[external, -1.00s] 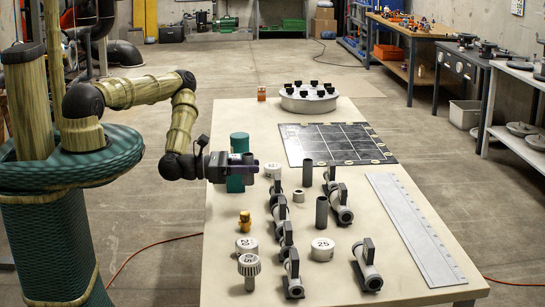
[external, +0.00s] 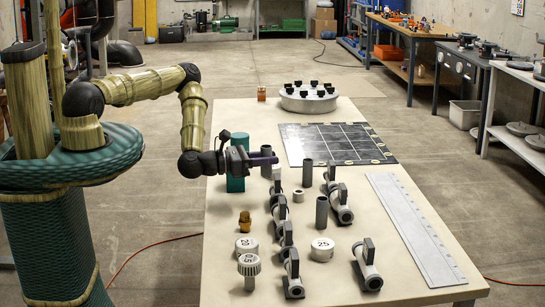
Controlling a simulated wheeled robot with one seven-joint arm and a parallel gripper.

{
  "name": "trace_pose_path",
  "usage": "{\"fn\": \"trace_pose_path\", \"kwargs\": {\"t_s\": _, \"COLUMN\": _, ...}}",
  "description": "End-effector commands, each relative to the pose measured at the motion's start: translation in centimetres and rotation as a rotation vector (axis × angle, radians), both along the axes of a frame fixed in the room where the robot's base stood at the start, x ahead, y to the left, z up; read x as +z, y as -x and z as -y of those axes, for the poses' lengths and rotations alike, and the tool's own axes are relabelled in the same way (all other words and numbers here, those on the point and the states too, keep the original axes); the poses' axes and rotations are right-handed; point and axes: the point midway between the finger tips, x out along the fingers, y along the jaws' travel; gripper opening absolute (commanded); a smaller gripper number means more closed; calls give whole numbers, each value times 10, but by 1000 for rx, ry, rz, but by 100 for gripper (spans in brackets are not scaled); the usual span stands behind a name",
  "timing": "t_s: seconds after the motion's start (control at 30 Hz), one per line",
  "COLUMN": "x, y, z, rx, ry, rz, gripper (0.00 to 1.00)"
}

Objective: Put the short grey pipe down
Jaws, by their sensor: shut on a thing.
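My gripper (external: 268,160) is at the left middle of the table, held level above the top and pointing right, beside a green cylinder (external: 236,182). Two other grey pipes stand upright to the right, one farther back (external: 307,173) and one nearer (external: 321,212).
Several grey valves (external: 368,266) stand in rows on the table (external: 390,285). White numbered caps (external: 322,249) and a brass fitting (external: 245,222) are at the front. A dark gridded mat (external: 333,143), a round tray (external: 308,101) and a long pale plate (external: 415,230) lie beyond and right.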

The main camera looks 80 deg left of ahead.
Motion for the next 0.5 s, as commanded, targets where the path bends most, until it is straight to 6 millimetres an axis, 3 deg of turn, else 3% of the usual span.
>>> {"fn": "trace_pose_path", "kwargs": {"t_s": 0.27, "x": 18, "y": -9, "z": -90, "rx": 158, "ry": -21, "rz": -4, "gripper": 6}}
{"fn": "trace_pose_path", "kwargs": {"t_s": 0.5, "x": 42, "y": 1, "z": -189, "rx": 337, "ry": -27, "rz": -11, "gripper": 6}}
